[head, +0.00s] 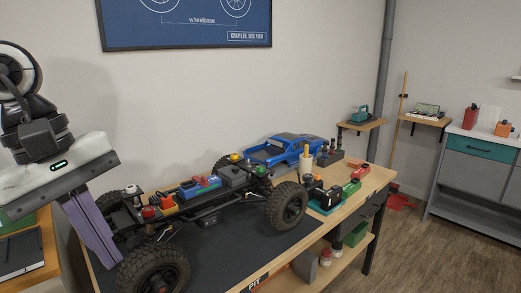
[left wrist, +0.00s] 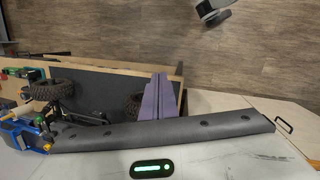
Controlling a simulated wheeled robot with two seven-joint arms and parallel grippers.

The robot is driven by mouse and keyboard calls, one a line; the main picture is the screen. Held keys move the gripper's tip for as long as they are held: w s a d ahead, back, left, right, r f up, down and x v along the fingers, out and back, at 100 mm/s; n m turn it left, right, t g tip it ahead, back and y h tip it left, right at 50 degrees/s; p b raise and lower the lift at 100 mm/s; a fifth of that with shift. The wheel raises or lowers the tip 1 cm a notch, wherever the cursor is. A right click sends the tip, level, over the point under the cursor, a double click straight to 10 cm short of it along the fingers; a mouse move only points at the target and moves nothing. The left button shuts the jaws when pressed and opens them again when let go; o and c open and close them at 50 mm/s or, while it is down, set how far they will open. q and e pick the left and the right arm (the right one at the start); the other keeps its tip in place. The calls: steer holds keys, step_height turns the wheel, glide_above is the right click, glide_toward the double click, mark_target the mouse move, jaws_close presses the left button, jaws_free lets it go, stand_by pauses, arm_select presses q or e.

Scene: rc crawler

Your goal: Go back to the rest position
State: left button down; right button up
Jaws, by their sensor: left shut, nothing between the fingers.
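My left gripper (head: 112,258) has its purple fingers pressed together with nothing between them. It points down at the left of the head view, in front of the crawler's left end; I cannot tell if it touches. In the left wrist view the shut fingers (left wrist: 159,76) stand over the bench. The RC crawler chassis (head: 205,216), without its body, sits on a dark mat (head: 255,258) on the wooden bench. It has big black tyres and a blue and red block on top. Its tyre (left wrist: 52,90) shows in the left wrist view. My right gripper is not in view.
A blue truck body (head: 285,150) lies behind the crawler. Bottles and small boxes (head: 325,195) crowd the bench's right end. A dark binder (head: 22,252) lies on a surface at the far left. A grey cabinet (head: 475,180) stands at the right, with open floor before it.

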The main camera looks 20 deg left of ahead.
arm_select(q)
steer(key=w+d+f+n+t+h, duration=0.5)
steer(key=w+f+n+h, duration=0.15)
steer(key=n+h, duration=0.6)
steer(key=w+a+f+n+t+y, duration=0.1)
steer(key=a+f+n+t+y, duration=0.3)
steer(key=f+n, duration=0.8)
steer(key=w+a+f+n+t+y, duration=0.2)
steer(key=f+n+t+y, duration=0.45)
steer(key=n, duration=0.95)
steer(key=s+d+f+n+g, duration=0.2)
steer(key=s+d+f+n, duration=0.2)
steer(key=f, duration=0.4)
steer(key=s+d+f+n+g+y, duration=0.1)
steer(key=s+d+f+n+g, duration=0.2)
steer(key=s+d+f+n, duration=0.2)
steer(key=s+d+f+n+g+y, duration=0.1)
steer(key=s+d+f+n+g, duration=0.2)
steer(key=f, duration=0.7)
steer(key=s+d+n, duration=0.2)
steer(key=s+n, duration=0.1)
steer(key=s, duration=0.1)
steer(key=shift+s+f+n, duration=0.3)
steer(key=shift+n, duration=0.05)
